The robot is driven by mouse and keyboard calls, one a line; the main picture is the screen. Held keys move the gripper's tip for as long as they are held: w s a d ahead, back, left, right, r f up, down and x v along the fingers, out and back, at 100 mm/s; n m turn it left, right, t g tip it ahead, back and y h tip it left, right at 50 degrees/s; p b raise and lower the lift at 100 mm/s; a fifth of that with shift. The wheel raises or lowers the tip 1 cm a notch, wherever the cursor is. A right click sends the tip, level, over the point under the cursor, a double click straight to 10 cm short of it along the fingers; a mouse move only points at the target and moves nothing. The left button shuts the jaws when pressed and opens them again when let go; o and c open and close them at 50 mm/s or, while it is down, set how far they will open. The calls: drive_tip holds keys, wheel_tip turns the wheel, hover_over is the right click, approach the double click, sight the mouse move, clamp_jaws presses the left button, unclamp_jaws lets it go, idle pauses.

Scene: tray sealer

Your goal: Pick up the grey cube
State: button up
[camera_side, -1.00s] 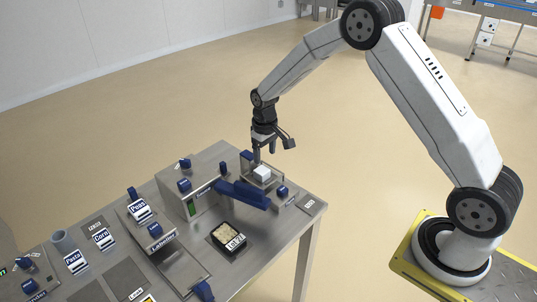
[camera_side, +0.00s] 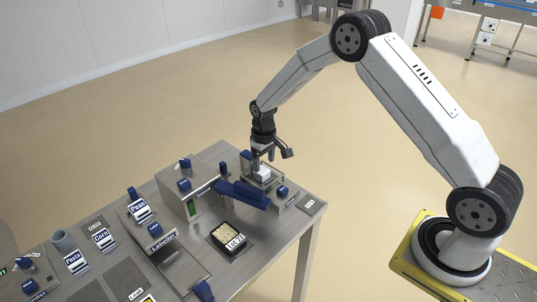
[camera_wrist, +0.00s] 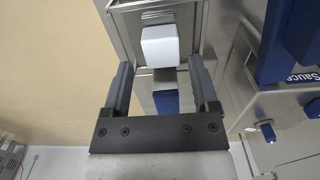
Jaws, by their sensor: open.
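The grey cube (camera_side: 262,173) is a pale, almost white block in a small metal holder (camera_side: 277,182) at the far right end of the steel table. In the wrist view the cube (camera_wrist: 160,46) lies just beyond the fingertips, roughly midway between them. My gripper (camera_side: 263,165) points down right over the cube. In the wrist view my gripper (camera_wrist: 160,72) is open, with one finger on each side and nothing held. In the side view the fingers partly cover the cube, and I cannot tell whether they touch it.
A blue bar (camera_side: 242,194) lies close in front of the holder. A steel box machine (camera_side: 190,190) with blue knobs stands to the left. A black tray with pale food (camera_side: 229,240) sits nearer on the table. Several labelled parts fill the left end.

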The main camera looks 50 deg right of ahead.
sight(264, 171)
drive_tip(key=shift+f, duration=2.45)
clamp_jaws()
